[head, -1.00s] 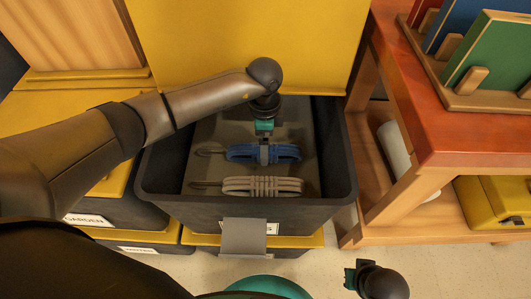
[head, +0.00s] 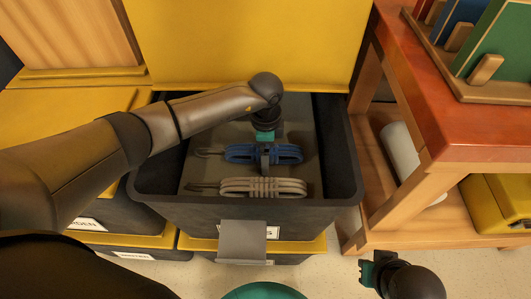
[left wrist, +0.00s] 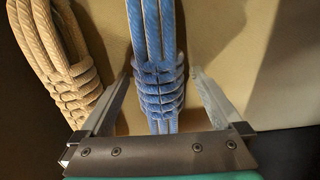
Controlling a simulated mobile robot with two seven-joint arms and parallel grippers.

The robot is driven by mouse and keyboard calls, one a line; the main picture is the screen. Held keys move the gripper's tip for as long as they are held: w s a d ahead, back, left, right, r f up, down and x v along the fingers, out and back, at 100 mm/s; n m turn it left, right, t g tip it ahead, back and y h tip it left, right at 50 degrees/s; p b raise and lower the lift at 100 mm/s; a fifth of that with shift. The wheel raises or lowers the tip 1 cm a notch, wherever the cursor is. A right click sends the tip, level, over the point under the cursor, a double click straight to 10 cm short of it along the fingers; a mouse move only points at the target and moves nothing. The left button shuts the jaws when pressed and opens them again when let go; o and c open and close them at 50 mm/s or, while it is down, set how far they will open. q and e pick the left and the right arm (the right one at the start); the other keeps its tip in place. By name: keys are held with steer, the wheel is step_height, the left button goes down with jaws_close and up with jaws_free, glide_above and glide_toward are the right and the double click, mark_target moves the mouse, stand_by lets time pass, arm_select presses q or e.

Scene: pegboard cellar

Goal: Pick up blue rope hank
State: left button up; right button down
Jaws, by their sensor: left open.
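The blue rope hank (head: 290,153) lies inside an open black bin (head: 165,182), beside a beige rope hank (head: 280,187). My left gripper (head: 265,160) points down over its wrapped middle. In the left wrist view my left gripper (left wrist: 163,74) is open, with one finger on each side of the blue hank (left wrist: 160,95). The left finger is between the blue hank and the beige hank (left wrist: 65,75). Gaps show beside the blue hank; I cannot tell if either finger touches it. My right gripper (head: 368,272) is low at the right, away from the bin; its fingers are unclear.
A raised yellow lid (head: 245,45) stands behind the bin. A wooden bench (head: 450,120) with a rack of coloured boards is to the right. Its lower shelf holds a white roll (head: 398,150) and a yellow case (head: 500,205). Other yellow-lidded bins stand at left.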

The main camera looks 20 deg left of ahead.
arm_select(q)
steer(key=shift+c, duration=0.4)
jaws_close()
